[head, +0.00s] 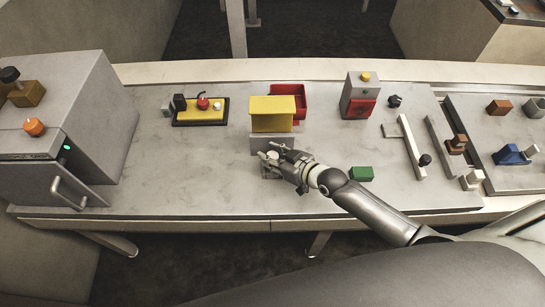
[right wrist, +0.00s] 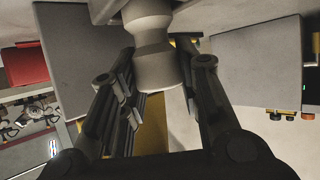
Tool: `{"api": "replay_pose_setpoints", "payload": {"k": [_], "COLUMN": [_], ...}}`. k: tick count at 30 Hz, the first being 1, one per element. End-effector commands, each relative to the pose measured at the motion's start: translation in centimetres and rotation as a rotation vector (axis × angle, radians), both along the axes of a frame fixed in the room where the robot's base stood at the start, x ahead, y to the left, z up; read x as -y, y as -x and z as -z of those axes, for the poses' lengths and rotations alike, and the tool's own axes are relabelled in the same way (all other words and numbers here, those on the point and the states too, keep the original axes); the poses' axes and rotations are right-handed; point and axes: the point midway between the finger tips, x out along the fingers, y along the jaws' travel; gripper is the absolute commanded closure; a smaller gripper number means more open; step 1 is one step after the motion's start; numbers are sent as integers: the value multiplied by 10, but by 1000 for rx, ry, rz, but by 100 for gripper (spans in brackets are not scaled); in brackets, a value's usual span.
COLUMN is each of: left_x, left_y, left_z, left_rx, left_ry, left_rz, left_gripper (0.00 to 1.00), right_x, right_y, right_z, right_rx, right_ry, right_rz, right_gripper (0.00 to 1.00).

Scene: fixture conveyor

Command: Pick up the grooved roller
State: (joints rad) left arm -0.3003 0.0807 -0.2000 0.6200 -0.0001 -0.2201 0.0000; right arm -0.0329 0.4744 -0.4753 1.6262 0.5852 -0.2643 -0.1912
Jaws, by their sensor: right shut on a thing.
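The grooved roller (right wrist: 152,42) is a grey, waisted cylinder at the top middle of the right wrist view. My right gripper (right wrist: 165,78) has one finger on each side of it and is shut on it. In the head view my right gripper (head: 270,158) is over the table's middle, just in front of the yellow-topped grey stand. There the roller is mostly hidden by the fingers, and I cannot tell whether it is clear of its support. My left gripper is not in view.
The yellow-topped stand (head: 272,123) and a red bin (head: 290,98) are close behind the gripper. A green block (head: 361,173) lies to its right. A grey cabinet (head: 85,110) with a handle fills the left end.

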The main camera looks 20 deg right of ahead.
Motion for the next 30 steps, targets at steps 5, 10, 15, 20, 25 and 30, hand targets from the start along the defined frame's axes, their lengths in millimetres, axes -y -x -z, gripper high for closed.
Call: {"api": "replay_pose_setpoints", "payload": {"k": [5, 10, 15, 20, 25, 30], "left_x": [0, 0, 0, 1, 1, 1], "left_y": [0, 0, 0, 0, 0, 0], "left_z": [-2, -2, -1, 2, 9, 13], "left_rx": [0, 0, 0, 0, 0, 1], "left_ry": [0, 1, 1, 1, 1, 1], "left_rz": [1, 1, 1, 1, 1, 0], "left_gripper": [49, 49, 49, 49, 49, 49], "right_x": [0, 3, 8, 15, 26, 33], "right_y": [0, 9, 29, 54, 90, 114], "right_z": [-17, -37, -61, -89, -102, -115], "right_rx": [3, 1, 2, 1, -3, -1], "right_ry": [-1, 0, 1, 2, 2, 2], "right_rz": [0, 0, -2, -2, -1, -2], "right_gripper": [94, 94, 94, 94, 94, 94]}}
